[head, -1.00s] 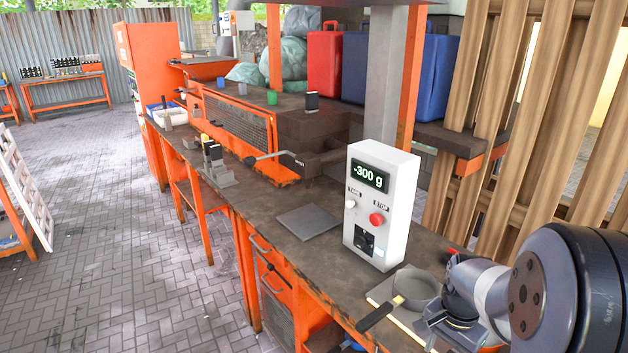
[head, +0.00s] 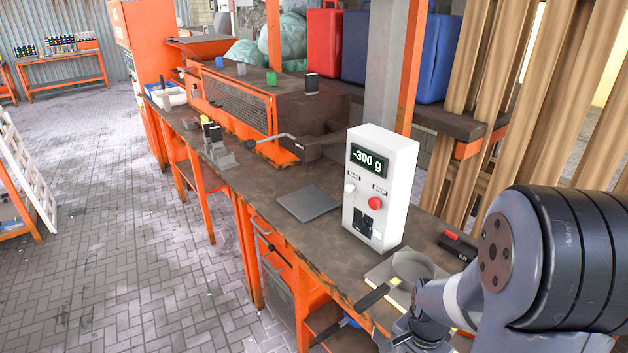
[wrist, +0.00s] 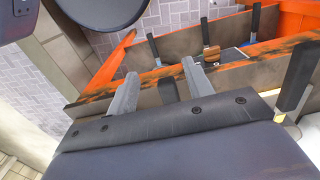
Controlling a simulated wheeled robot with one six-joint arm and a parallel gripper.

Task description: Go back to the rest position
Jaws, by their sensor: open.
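My gripper (wrist: 158,85) shows in the wrist view as two grey fingers set well apart, with nothing clearly held between them. In the head view my arm fills the lower right, and its end is mostly cut off by the bottom edge. A grey pan (head: 412,266) with a black handle (head: 371,298) sits on a light board at the near end of the workbench (head: 262,190), just left of my arm. The white scale box (head: 380,165) stands upright behind the pan and reads -300 g. A flat grey plate (head: 308,203) lies left of the box.
A black-and-red item (head: 458,245) lies on the bench behind my arm. Wooden slats (head: 540,100) stand at the right. The paved floor (head: 110,230) left of the bench is open.

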